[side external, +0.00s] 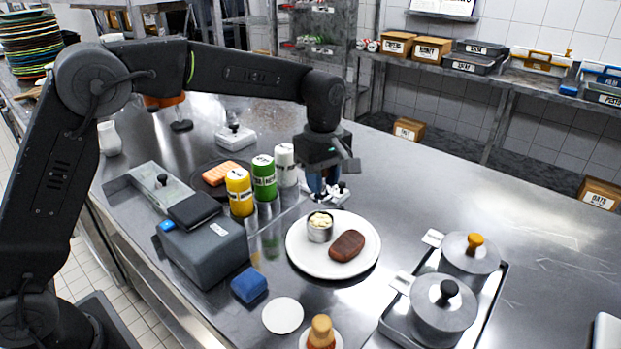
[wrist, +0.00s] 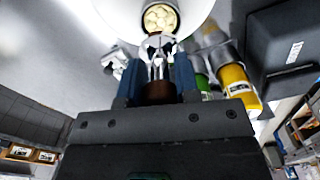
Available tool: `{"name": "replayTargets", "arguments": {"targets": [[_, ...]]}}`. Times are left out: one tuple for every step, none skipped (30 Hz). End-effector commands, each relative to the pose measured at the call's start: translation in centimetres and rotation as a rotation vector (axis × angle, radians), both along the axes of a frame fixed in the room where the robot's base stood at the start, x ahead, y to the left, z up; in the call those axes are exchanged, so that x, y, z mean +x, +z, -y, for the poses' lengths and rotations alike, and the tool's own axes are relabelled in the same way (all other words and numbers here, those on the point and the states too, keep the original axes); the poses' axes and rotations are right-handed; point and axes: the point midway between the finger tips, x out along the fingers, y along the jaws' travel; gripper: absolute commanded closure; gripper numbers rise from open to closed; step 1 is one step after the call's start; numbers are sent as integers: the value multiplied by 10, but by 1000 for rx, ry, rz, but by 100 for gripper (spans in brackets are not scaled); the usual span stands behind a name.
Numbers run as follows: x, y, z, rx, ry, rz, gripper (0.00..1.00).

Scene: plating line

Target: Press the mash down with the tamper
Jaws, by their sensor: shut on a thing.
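My gripper (side external: 322,186) is shut on the tamper and hangs above the table, just behind the plate. In the wrist view the tamper's brown handle (wrist: 158,93) sits between the blue fingers, and its shiny metal end (wrist: 157,47) points toward the plate. The mash (side external: 320,219) is pale and chunky inside a metal ring (side external: 319,234) on the white plate (side external: 307,264). The mash also shows at the top of the wrist view (wrist: 160,18), beyond the tamper. The tamper is apart from the mash in the side view, where its outline is hard to make out.
A brown patty (side external: 347,245) lies on the plate beside the ring. Yellow (side external: 239,192), green (side external: 264,178) and white (side external: 285,165) bottles stand left of my gripper. Lidded pots (side external: 442,310) sit on a tray at the front right. The table at right is largely clear.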

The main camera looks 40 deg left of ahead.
Motion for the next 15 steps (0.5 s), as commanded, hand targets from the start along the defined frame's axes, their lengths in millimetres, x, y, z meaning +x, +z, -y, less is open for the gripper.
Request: {"name": "replayTargets", "arguments": {"targets": [[0,-3,0,1,0,-2,89],[0,-5,0,1,-1,-2,89],[-1,-8,0,1,-1,-2,89],[-1,-11,0,1,-1,-2,89],[-1,-14,0,1,-1,-3,89],[-1,-18,0,0,-2,-3,89],[-1,-20,0,1,-2,-3,89],[-1,-23,0,1,-2,-2,89],[-1,-27,0,0,-2,-3,89],[-1,-30,0,0,-2,-3,89],[-1,-32,0,0,-2,-3,89],[-1,-35,0,-1,-2,-1,89],[-1,-37,0,0,-2,-1,89],[-1,-39,0,0,-3,-1,89],[-1,-41,0,-1,-3,-1,89]]}}
